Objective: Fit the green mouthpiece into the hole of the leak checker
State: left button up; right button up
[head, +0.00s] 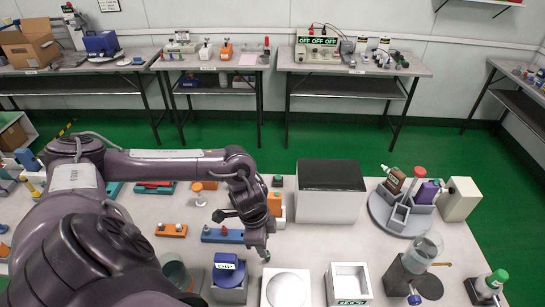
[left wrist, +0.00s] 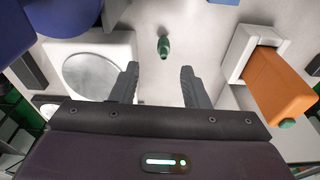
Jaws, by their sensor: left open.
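A small green mouthpiece (left wrist: 163,47) lies on the pale table top in the left wrist view. My left gripper (left wrist: 158,70) is open and empty; the mouthpiece appears just past its fingertips, between their lines. In the head view my left gripper (head: 265,254) points down over the table, and I cannot make out the mouthpiece there. An orange handheld device (left wrist: 281,84) with a green end stands in a white holder (left wrist: 244,54) to the right in the left wrist view. I cannot tell which device is the leak checker, and no hole shows clearly. My right gripper is not in view.
A white plate with a round disc (head: 288,288) and a blue device (head: 226,261) in a grey holder are close by. A large black-topped box (head: 331,190) stands behind. A grey round carousel (head: 400,211) is at the right. Several testers crowd the left.

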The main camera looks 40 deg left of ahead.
pick_arm(q)
jog(key=f, duration=0.3)
jog(key=shift+w+d+f, duration=0.15)
jog(key=shift+w+f, duration=0.1)
jog(key=shift+w, duration=0.05)
notch_tip(320, 180, down, 4)
jog(key=shift+w+d+r+p, duration=0.1)
jog(key=shift+w+r+p, duration=0.1)
jog(key=shift+p, duration=0.35)
jog(key=shift+f, duration=0.3)
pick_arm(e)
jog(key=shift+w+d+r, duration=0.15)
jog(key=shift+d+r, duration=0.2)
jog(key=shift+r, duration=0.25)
pick_arm(q)
jog(key=shift+c, duration=0.3)
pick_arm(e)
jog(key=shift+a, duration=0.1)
pick_arm(q)
grip_shut()
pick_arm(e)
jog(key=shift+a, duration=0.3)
